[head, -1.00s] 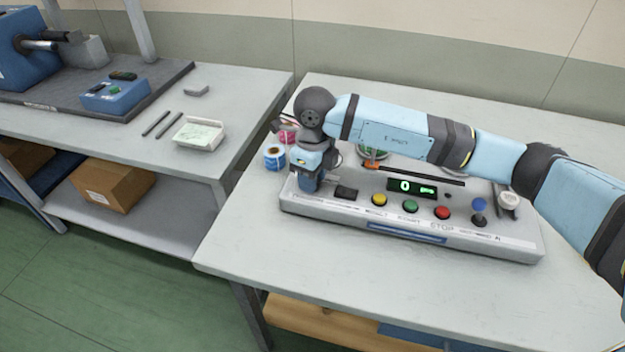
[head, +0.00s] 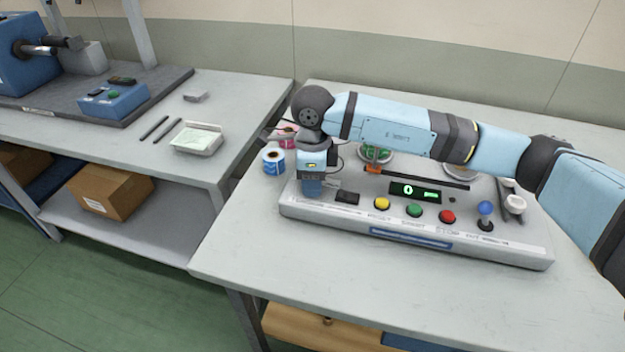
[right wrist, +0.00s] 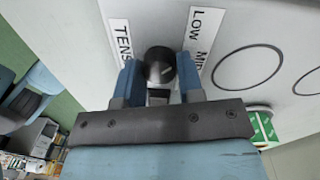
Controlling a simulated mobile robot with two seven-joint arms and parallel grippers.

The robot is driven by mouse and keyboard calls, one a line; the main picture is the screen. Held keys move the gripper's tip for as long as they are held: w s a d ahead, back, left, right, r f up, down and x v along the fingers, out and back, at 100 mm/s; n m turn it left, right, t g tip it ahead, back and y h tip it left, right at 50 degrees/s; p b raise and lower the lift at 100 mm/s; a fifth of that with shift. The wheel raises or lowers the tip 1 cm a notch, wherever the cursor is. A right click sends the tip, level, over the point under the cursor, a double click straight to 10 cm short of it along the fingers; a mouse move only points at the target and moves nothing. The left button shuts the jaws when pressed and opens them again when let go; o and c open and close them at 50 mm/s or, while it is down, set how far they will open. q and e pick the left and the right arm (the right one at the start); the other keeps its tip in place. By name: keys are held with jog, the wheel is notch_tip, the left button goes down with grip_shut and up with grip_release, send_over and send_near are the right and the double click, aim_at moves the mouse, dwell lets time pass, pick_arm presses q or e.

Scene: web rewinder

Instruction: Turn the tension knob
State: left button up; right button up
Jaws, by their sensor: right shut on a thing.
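The tension knob (right wrist: 159,66) is a small dark round knob on the light grey panel, between a label reading "TENS" and one reading "LOW MID". My right gripper (right wrist: 160,80) is shut on the knob, with one blue finger on each side of it. In the head view my right gripper (head: 311,186) points down at the left end of the rewinder panel (head: 330,213) and hides the knob there. My left gripper does not show.
The panel carries a black switch (head: 347,198), yellow (head: 382,203), green (head: 415,210) and red (head: 447,217) buttons, a display (head: 415,192) and a blue-topped lever (head: 486,210). A blue-white roll (head: 273,161) stands close left of the gripper. The table front is clear.

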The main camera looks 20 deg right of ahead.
jog(key=o, duration=0.9)
pick_arm(q)
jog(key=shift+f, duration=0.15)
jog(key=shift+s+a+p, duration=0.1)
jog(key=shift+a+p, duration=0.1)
jog(key=shift+p, duration=0.6)
pick_arm(e)
jog(key=shift+w+d+r, duration=0.1)
jog(key=shift+w+r, duration=0.05)
jog(key=shift+r, duration=2.15)
jog(key=shift+w+r, duration=0.1)
jog(key=shift+r, duration=2.25)
jog(key=shift+w+d+r, duration=0.1)
jog(key=shift+w+r, duration=0.05)
jog(key=shift+r, duration=2.15)
